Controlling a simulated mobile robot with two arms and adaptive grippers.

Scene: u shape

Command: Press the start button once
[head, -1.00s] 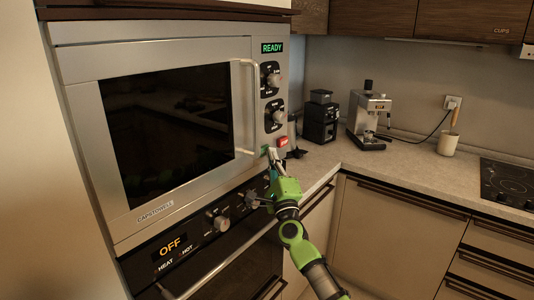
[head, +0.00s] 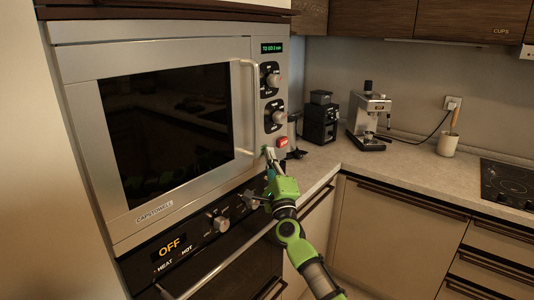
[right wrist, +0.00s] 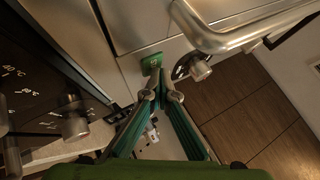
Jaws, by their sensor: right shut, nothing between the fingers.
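The microwave (head: 70,80) is built in above an oven, with its door shut. Its control panel is on the right, with two dark knobs, a red button (head: 282,141) and a small green button (head: 264,150) below. The green button also shows in the right wrist view (right wrist: 151,64). My right gripper (head: 268,154) is shut and empty, its tips close to the green button. In the right wrist view its tips (right wrist: 162,78) lie just beside the button; I cannot tell whether they touch. The display (head: 272,48) shows small green text, apparently "TO GO 2 min". My left gripper is not in view.
The microwave's bar handle (head: 250,105) sticks out near the panel. The oven (head: 225,250) below has protruding knobs and an "OFF" display. A coffee grinder (head: 320,120) and an espresso machine (head: 369,118) stand on the counter (head: 400,165) to the right.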

